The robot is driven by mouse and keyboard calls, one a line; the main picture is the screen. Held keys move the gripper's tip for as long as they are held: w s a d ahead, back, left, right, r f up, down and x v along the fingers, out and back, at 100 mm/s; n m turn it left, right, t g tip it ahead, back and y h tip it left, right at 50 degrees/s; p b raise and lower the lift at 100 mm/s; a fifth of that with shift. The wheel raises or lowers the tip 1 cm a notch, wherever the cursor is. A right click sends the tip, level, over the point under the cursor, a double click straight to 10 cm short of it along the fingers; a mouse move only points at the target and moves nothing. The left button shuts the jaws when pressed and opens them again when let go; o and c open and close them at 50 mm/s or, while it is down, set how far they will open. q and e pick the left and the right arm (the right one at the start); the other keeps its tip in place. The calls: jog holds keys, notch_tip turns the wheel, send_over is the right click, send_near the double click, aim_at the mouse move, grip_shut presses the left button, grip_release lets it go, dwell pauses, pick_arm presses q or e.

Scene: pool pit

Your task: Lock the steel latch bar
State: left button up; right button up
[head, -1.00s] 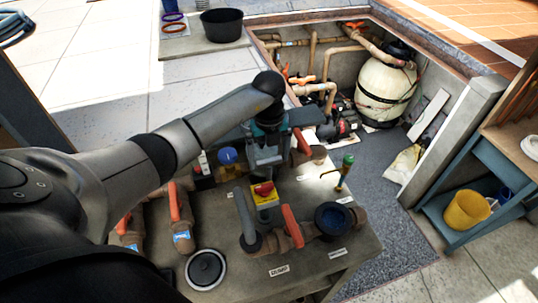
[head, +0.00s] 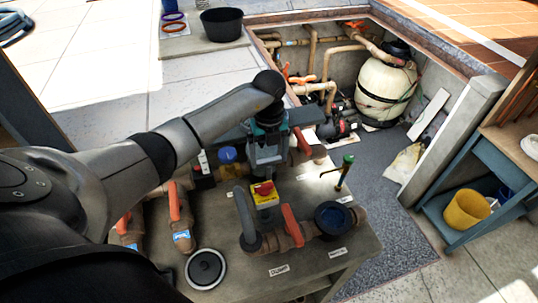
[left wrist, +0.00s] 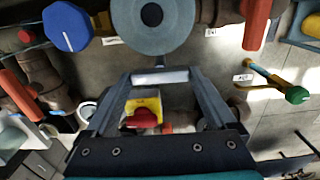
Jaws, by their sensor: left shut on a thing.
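My left gripper (head: 264,160) points down over the workbench among the pipes and valves. In the left wrist view, a pale steel bar, which I take as the latch bar (left wrist: 160,77), lies across between the two fingertips. The left gripper (left wrist: 160,80) is shut on it. In the head view the bar is hidden or too small to make out under the gripper. A yellow box with a red knob (head: 264,189) stands just in front of the gripper and shows between the fingers in the left wrist view (left wrist: 142,112). My right gripper is not in view.
Orange-handled valves (head: 292,225) and brown pipes crowd the grey bench (head: 315,262). A blue cap (head: 228,156) is left of the gripper; a green-topped stem (head: 347,160) is right. A round dark lid (head: 206,268) lies at the front. A cream tank (head: 385,92) stands in the pit behind.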

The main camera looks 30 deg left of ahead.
pick_arm(q)
jog(key=shift+r, duration=0.1)
jog(key=m+b, duration=0.2)
jog(key=m, duration=0.2)
jog(key=shift+w+a+m, duration=0.1)
jog(key=shift+m, duration=0.3)
jog(key=m+b, duration=0.2)
jog(key=m, duration=0.2)
jog(key=shift+m, duration=0.3)
jog(key=m+b, duration=0.2)
jog(key=m, duration=0.3)
jog(key=shift+b, duration=0.35)
jog(key=shift+r+m+b, duration=0.1)
jog(key=shift+m+b, duration=0.55)
jog(key=shift+m, duration=1.05)
jog(key=o, duration=1)
jog(key=shift+o, duration=0.3)
